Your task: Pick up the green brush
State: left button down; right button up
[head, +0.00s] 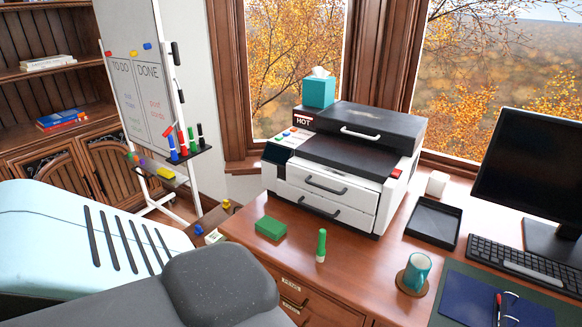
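Two green items lie on the wooden desk (245,232) in the head view. One is a flat green block (271,228), lying near the desk's left end, in front of the printer. The other is a slim green upright item (321,245) with a paler lower part, standing to the right of the block. I cannot tell for certain which of the two is the brush. They stand apart, and nothing touches either from above. Neither of my grippers shows in this view.
A printer (333,185) stands behind the green items. A teal mug (416,271) on a coaster, a black tray (434,221), a keyboard (525,265) and a monitor (532,165) are to the right. A whiteboard (140,85) stands back left. Large close shapes cover the lower left.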

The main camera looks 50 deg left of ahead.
aim_at(320, 251)
jog(key=u, duration=1.4)
